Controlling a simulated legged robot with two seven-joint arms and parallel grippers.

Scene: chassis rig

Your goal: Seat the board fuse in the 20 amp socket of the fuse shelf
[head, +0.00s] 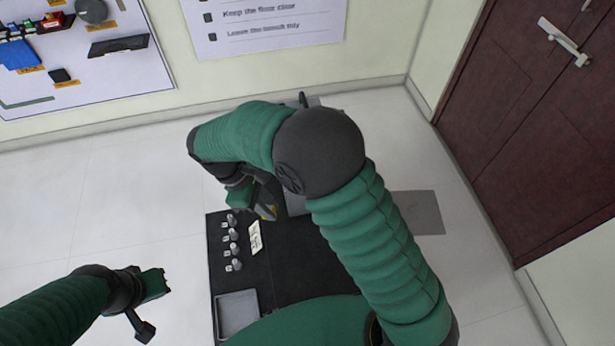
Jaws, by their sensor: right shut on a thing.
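My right gripper (266,210) is over the far part of the dark bench top, shut on a small piece with yellow showing at its tip, which I take to be the board fuse (271,211). Most of that piece is hidden by the fingers. My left gripper (160,283) is at the lower left, over the floor and clear of the bench; its jaws are too small to read. I cannot make out the fuse shelf or its 20 amp socket; my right arm covers much of the bench's far and right side.
The dark bench top (283,268) carries several silver knobs (234,235) with small labels, a cream note (255,238), and a shallow grey tray (237,312) at its near left. A wall tool board (120,75) and a dark red door (530,120) stand beyond.

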